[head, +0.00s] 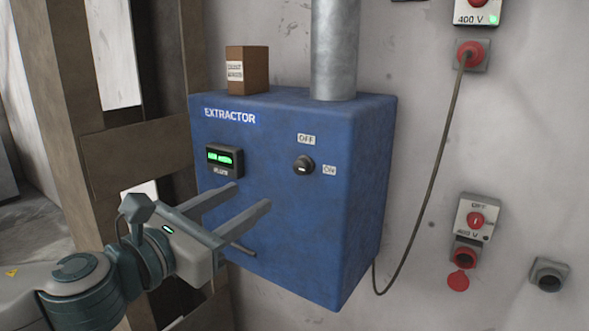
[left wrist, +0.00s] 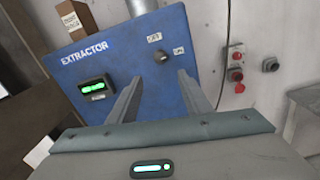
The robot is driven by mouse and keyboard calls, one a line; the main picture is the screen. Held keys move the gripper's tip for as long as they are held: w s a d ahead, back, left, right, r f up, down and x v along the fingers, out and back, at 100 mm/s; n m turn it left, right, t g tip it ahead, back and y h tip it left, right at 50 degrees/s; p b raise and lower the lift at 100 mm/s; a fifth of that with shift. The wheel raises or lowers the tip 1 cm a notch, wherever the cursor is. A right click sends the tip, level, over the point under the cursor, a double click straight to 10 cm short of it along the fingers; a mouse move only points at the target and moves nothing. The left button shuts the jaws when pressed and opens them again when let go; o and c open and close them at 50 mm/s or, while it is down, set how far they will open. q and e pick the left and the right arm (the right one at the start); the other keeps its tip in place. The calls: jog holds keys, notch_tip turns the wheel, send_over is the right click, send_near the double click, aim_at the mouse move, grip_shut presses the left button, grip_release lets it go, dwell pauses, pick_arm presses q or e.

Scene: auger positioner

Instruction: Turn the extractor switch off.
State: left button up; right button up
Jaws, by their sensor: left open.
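The blue extractor box (head: 290,230) hangs on the wall and also fills the middle of the left wrist view (left wrist: 130,62). Its black rotary switch (head: 303,165) sits on the front face, with an OFF label above it and an ON label (head: 329,170) to its right. The knob's light mark appears to point toward ON. The switch also shows in the left wrist view (left wrist: 161,57), beyond the fingers. My left gripper (head: 252,196) is open and empty, in front of the box, lower left of the switch and apart from it. My right gripper is not in view.
A lit green display (head: 225,159) is left of the switch. A small brown carton (head: 247,70) and a metal duct (head: 335,50) are on top of the box. A cable (head: 436,165) and red-and-grey 400 V switch (head: 474,219) are on the right wall. A wooden frame (head: 130,160) stands left.

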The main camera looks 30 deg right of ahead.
aim_at(299, 168)
pick_arm(q)
jog(key=p+x, duration=0.6)
jog(key=x, duration=0.9)
jog(key=shift+w+d, duration=0.1)
jog(key=shift+d, duration=0.15)
jog(key=shift+w+d, duration=0.2)
jog(key=shift+d, duration=0.25)
jog(key=c, duration=1.1)
jog(key=shift+o, duration=0.2)
